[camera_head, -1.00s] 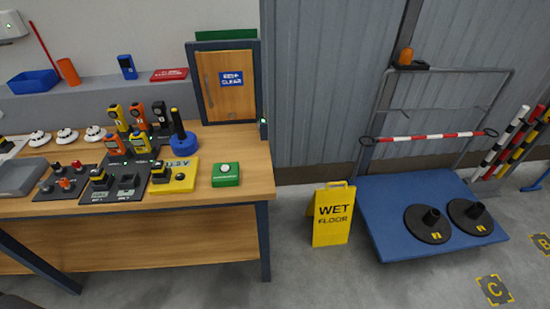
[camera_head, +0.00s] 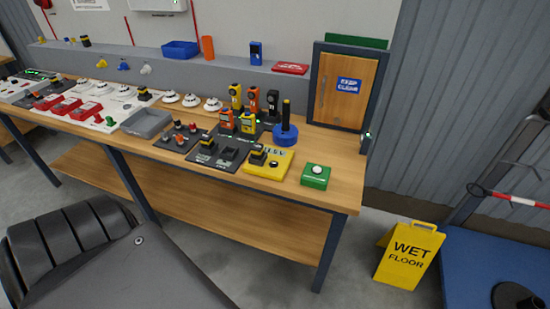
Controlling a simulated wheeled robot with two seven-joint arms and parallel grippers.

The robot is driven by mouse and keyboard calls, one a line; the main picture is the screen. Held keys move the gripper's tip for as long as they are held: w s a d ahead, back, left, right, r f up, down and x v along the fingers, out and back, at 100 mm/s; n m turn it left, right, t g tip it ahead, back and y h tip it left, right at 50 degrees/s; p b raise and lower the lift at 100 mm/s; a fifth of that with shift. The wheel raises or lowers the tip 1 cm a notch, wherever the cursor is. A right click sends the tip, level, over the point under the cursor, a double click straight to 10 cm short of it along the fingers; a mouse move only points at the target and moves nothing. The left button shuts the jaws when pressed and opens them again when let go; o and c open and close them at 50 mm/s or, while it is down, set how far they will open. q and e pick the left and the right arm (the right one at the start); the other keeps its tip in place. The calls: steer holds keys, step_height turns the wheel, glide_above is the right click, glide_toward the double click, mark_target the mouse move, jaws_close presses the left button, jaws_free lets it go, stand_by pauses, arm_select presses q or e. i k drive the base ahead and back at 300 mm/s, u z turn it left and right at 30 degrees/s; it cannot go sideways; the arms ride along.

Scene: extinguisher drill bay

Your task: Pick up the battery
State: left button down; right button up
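Several small black blocks with yellow bands look like battery packs. One battery-like block (camera_head: 206,142) sits in the left bay of a dark two-bay charger-like base (camera_head: 213,155) on the wooden bench. The right bay looks empty. A second such block (camera_head: 258,155) sits on a yellow tester-like box (camera_head: 270,165) just to the right. A third (camera_head: 144,93) stands farther left, by the white board. I cannot tell which one the task means. Neither of my grippers shows in this view.
Handheld devices (camera_head: 247,122), a blue-based post (camera_head: 286,130), a green button box (camera_head: 315,176) and a grey tray (camera_head: 147,123) crowd the wooden bench (camera_head: 335,186). A small door panel (camera_head: 346,90) stands behind. A yellow wet-floor sign (camera_head: 408,255) stands right of the bench.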

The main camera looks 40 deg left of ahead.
mark_target(257, 150)
steer(key=u, duration=1.4)
